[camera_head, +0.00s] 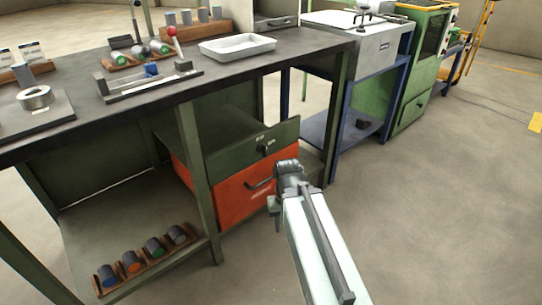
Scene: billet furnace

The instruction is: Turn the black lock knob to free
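A small black knob (263,149) sits on the dark green upper drawer front (232,152) under the workbench. I take it to be the lock knob. Two small pale labels sit just above it. Which label the knob points to is too small to tell. My gripper (274,204) is at the end of my arm, in front of the drawers. In the picture it is below and slightly right of the knob, apart from it. Its fingers are mostly hidden behind my wrist, so I cannot tell whether it is open or shut.
An orange-red drawer (232,197) with a dark bar handle (259,184) is below the green front. The workbench (300,42) carries a white tray (237,46), racks and fixtures. A rack of colored cylinders (146,262) lies on the lower shelf. Floor at right is clear.

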